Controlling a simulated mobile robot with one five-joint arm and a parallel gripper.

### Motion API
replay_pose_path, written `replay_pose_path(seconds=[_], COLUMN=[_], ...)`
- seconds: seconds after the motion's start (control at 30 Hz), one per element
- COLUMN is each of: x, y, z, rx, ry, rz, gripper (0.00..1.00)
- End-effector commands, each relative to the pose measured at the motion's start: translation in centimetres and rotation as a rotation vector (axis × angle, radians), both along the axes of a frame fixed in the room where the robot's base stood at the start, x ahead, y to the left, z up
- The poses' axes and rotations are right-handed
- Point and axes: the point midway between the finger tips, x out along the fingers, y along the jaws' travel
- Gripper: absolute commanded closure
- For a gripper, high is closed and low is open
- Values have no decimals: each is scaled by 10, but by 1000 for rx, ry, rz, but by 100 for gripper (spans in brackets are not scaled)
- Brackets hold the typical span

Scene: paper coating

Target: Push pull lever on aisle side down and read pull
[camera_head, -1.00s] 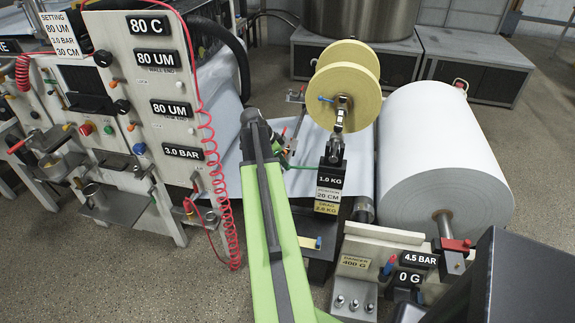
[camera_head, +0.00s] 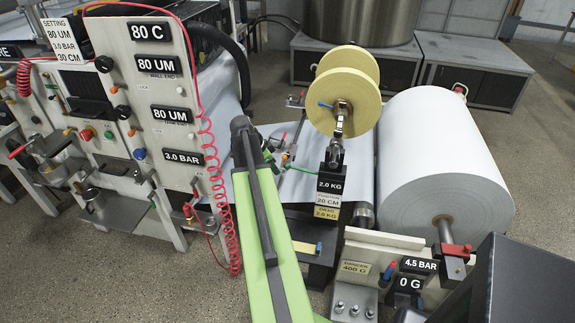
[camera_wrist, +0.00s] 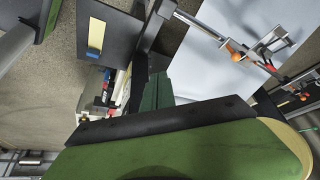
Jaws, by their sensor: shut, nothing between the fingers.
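The pull reading is a black sign (camera_head: 330,186) that shows 2.0 KG, in front of the yellow-flanged reel (camera_head: 345,85). Under it are a 20 CM label and a yellow label (camera_head: 327,213). A black upright piece with silver links stands between sign and reel. In the wrist view my gripper (camera_wrist: 156,92) shows as dark green fingers, shut and empty, between black parts.
A large white paper roll (camera_head: 445,165) stands right of the reel. A control panel (camera_head: 150,100) with a red coiled hose (camera_head: 215,170) is at left. A 4.5 BAR sign (camera_head: 418,265) and a 0 G sign (camera_head: 410,283) are at lower right. Bare floor lies at lower left.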

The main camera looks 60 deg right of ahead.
Motion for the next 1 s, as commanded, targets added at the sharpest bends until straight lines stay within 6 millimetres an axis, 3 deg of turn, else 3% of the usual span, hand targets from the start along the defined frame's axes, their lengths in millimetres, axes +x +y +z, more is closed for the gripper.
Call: replay_pose_path(seconds=[0.03, 0.2, 0.6, 0.77, 1.0], x=[2, 12, 34, 39, 40], y=[3, 18, 52, 58, 60], z=[16, 57, 137, 149, 149], rx=[0, 0, 0, 0, 0], ry=[0, 0, 0, 0, 0], rz=[1, 1, 0, 0, -1], gripper=[100, 100, 100, 100, 100])
